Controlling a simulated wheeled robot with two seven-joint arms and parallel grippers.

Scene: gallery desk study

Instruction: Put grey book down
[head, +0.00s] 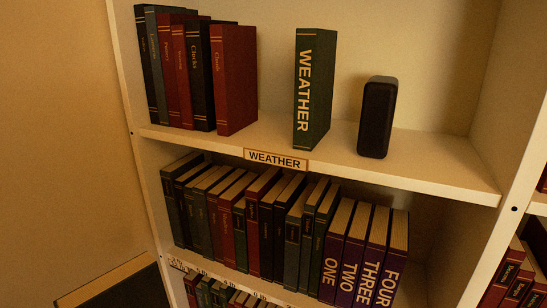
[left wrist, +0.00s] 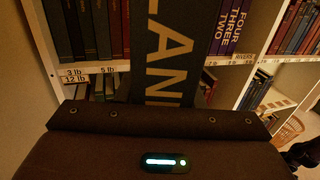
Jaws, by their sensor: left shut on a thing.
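The grey book (left wrist: 140,70), dark grey with large pale letters reading "LAN" in part, fills the middle of the left wrist view. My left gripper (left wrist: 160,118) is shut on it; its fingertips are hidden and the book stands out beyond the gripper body. The book's far end is cut off by the picture's top edge. Neither the grey book nor a gripper shows in the head view. My right gripper is not in view.
The upper shelf (head: 420,170) holds a row of books (head: 235,80), a green WEATHER book (head: 315,90) and a black speaker-like block (head: 377,117), with gaps between them. The lower shelf's books (head: 290,225) are packed closely. A dark surface (head: 125,288) stands lower left.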

